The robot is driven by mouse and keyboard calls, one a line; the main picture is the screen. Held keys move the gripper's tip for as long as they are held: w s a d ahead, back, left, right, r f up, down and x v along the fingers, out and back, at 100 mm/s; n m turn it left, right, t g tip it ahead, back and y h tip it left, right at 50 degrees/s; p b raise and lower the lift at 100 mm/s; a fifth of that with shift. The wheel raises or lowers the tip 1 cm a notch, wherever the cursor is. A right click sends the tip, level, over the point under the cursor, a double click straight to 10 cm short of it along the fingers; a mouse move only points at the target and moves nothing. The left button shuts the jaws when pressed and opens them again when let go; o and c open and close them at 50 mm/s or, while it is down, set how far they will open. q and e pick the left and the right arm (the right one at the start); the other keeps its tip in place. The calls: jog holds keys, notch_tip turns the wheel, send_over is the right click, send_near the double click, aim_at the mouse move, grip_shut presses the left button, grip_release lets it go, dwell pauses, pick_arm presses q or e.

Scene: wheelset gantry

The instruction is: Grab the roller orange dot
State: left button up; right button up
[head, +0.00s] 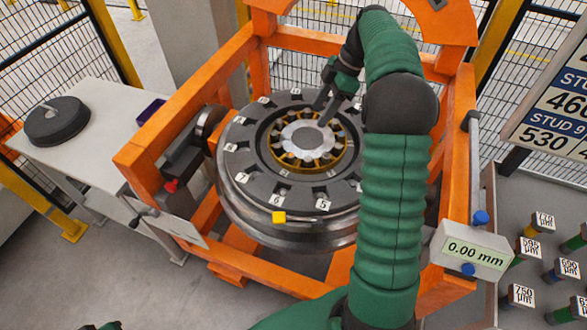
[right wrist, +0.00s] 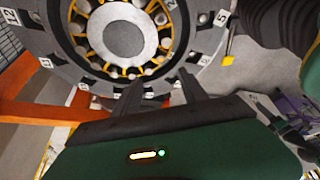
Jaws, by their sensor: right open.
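A round bearing with a yellow cage (head: 273,150) sits in the middle of the dark numbered wheel; the cage also shows in the right wrist view (right wrist: 88,55). Several metal rollers ring its grey hub (head: 306,139), which also shows in the right wrist view (right wrist: 124,31). I cannot make out an orange dot on any roller. My right gripper (head: 325,112) is open, its fingers pointing down over the back right part of the bearing. In the right wrist view its two fingers (right wrist: 160,88) reach toward the cage's edge with no roller between them.
An orange gantry frame (head: 150,152) surrounds the wheel (head: 250,203), with a yellow tag (head: 279,217) on its front. A 0.00 mm gauge (head: 474,249) is at right. A white table (head: 90,140) with a dark disc (head: 57,121) stands left. Labelled studs (head: 530,250) stand at far right.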

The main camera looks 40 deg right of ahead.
jog(key=w+a+f, duration=0.2)
send_near(291, 154)
jog(key=x, duration=0.3)
jog(key=shift+d+f, duration=0.1)
jog(key=shift+f, duration=0.3)
jog(key=shift+n, duration=0.3)
jog(key=p+x, duration=0.1)
jog(key=x, duration=0.1)
jog(key=a+x, duration=0.1)
jog(key=x, duration=0.2)
jog(key=shift+r+p, duration=0.15)
jog(key=shift+p, duration=0.2)
jog(key=shift+d+f, duration=0.2)
jog(key=shift+d, duration=0.2)
jog(key=c, duration=0.8)
jog(key=shift+c, duration=1.2)
pick_arm(q)
jog(key=shift+w+a+f, duration=0.4)
jog(key=shift+w+a, duration=0.1)
jog(key=shift+a, duration=0.15)
pick_arm(e)
jog(key=shift+a, duration=0.2)
grip_shut()
jog(key=shift+r, duration=0.1)
